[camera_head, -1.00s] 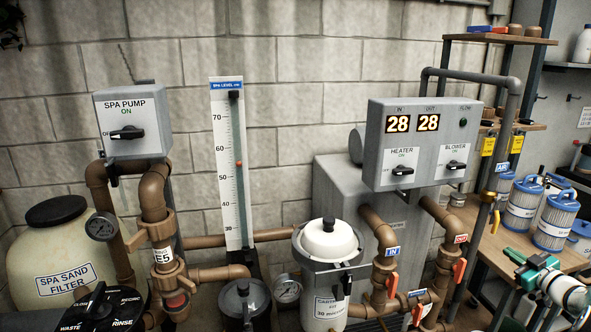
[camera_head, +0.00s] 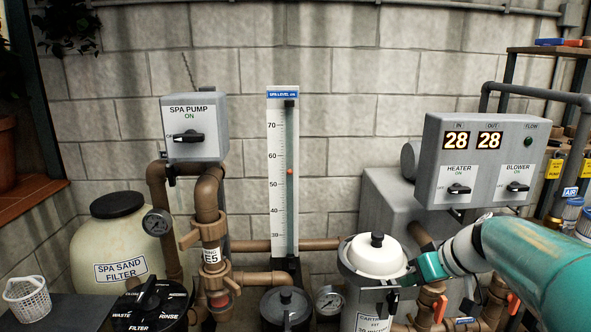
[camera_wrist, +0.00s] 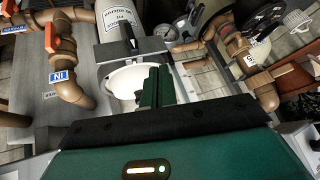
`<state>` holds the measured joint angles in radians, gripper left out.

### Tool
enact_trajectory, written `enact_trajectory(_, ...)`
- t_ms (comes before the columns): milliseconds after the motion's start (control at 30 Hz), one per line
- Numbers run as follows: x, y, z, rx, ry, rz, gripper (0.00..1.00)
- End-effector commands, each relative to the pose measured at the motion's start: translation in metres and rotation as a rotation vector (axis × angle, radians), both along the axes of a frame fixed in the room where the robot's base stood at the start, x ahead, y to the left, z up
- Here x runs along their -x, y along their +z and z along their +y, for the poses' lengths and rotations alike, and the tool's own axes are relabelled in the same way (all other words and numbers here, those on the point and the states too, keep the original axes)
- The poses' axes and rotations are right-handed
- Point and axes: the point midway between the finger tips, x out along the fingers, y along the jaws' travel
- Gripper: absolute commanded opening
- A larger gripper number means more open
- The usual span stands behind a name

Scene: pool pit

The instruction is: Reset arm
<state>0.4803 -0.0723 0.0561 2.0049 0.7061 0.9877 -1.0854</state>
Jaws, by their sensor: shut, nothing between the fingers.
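My arm reaches in from the right edge of the head view. My gripper (camera_head: 412,274) is green and dark, beside the white lid (camera_head: 376,256) of the cartridge filter. In the wrist view my gripper (camera_wrist: 155,88) shows as green fingers close together, with nothing between them. The white filter lid (camera_wrist: 128,80) lies behind the fingers there. I cannot tell whether the gripper touches the lid.
The heater and blower panel (camera_head: 481,160) reads 28 and 28. Brown pipes with orange valve handles (camera_head: 440,308) stand below my arm. The spa pump box (camera_head: 195,128), level gauge (camera_head: 282,180), sand filter (camera_head: 120,240) and white basket (camera_head: 27,298) are to the left.

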Motion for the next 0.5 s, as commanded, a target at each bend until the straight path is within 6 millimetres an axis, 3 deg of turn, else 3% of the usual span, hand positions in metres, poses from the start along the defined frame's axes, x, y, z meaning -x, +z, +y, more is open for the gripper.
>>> enact_trajectory(33,0.018,0.003,0.019,0.022,-0.009,0.026,0.00)
enact_trajectory(200,0.076,0.002,0.058,0.093,-0.095,0.112,0.00)
enact_trajectory(500,0.169,-0.013,0.088,0.201,-0.283,0.129,0.00)
